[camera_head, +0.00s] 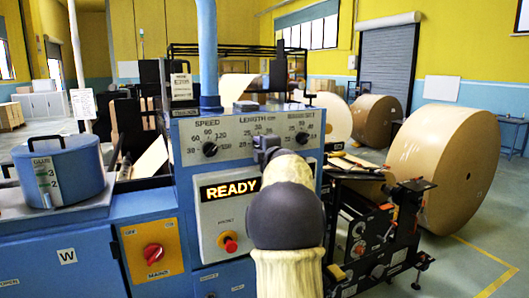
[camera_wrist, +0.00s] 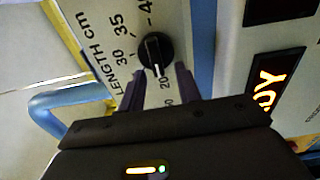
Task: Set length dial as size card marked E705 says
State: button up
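The length dial (camera_wrist: 154,52) is a round black knob with a pale pointer line, under the words LENGTH cm, in the wrist view. Its line runs roughly towards the 20 mark, but I cannot tell for sure which end is the pointer. Marks 30 and 35 also show. My gripper (camera_wrist: 160,82) is open, its two fingers apart at the near edge of the dial, one on each side. In the head view my gripper (camera_head: 267,146) hides the dial. A small card (camera_head: 181,87) stands on the machine's top at left; its text is too small to read.
The speed dial (camera_head: 209,149) and another dial (camera_head: 302,138) flank the length dial's place. A yellow plate with the mains switch (camera_head: 153,254) is left. A posted sheet (camera_head: 83,104) is unreadable.

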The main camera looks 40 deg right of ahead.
jog(key=b+v, duration=0.3)
jog(key=v, duration=1.4)
jog(key=shift+s+a, duration=0.15)
jog(key=w+a+f+m+g+p, duration=0.4)
jog(key=a+f+m+g+p, duration=0.15)
jog(key=a+f+m, duration=0.75)
jog(key=s+a+f+m+g+y+p, duration=0.1)
jog(key=s+a+f+g+y+p, duration=0.1)
jog(key=s+a+f+g, duration=0.2)
jog(key=s+a+f+m+g+y+p, duration=0.1)
jog(key=s+a+f+g, duration=0.4)
jog(key=s+a+f, duration=0.5)
jog(key=s+a+y, duration=0.1)
jog(key=s+a, duration=0.1)
jog(key=a, duration=0.4)
jog(key=shift+s+f+p, duration=0.2)
jog(key=shift+f+p, duration=0.2)
jog(key=shift+g, duration=0.25)
